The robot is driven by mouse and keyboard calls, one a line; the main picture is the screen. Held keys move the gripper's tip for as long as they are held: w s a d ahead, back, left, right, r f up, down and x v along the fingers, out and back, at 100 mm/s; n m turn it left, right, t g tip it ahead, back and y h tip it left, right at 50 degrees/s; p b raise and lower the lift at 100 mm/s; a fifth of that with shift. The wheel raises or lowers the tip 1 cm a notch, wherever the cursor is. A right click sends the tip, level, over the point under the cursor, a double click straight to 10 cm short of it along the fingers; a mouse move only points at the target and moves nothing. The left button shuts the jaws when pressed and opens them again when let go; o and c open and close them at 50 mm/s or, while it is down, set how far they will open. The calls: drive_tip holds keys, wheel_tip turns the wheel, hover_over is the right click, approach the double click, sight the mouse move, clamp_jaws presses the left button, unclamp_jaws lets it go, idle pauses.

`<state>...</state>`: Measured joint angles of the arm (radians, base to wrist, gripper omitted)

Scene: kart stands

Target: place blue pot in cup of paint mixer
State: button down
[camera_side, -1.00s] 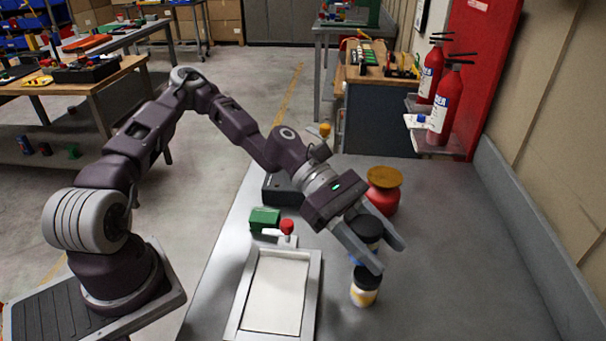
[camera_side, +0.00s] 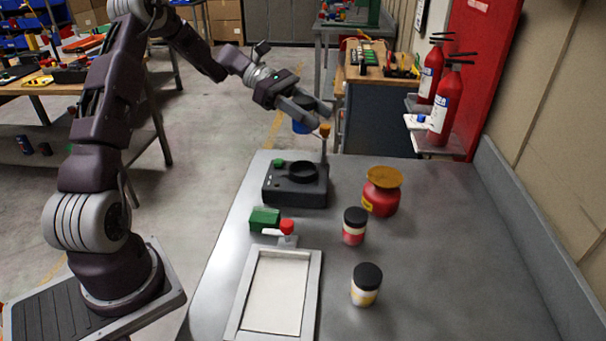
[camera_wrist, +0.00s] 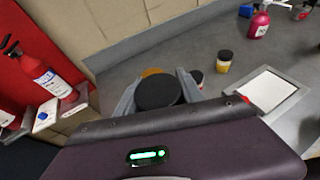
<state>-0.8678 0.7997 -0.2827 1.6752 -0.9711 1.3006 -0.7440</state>
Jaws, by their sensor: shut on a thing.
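My gripper (camera_side: 311,108) is shut on the blue pot (camera_side: 301,127) and holds it high above the far end of the bench. The pot's black lid (camera_wrist: 158,92) fills the space between my fingers in the wrist view. The paint mixer (camera_side: 296,188) is a dark box on the bench with a round black cup (camera_side: 301,171) on top, a green button and an upright post with an orange knob. The cup looks empty. The pot is above the mixer and seems somewhat behind it in the side view. Its exact offset from the cup is hard to tell.
A red pot (camera_side: 354,226) and a yellow pot (camera_side: 365,284), both black-lidded, stand on the bench. A red container with an orange top (camera_side: 382,191) stands right of the mixer. A white tray (camera_side: 275,292) with a red-knobbed clamp lies in front. The bench's right side is clear.

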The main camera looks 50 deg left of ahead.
sight(313, 177)
wheel_tip(313, 177, down, 13)
drive_tip(key=shift+r, duration=0.15)
drive_tip(key=c, duration=0.7)
unclamp_jaws()
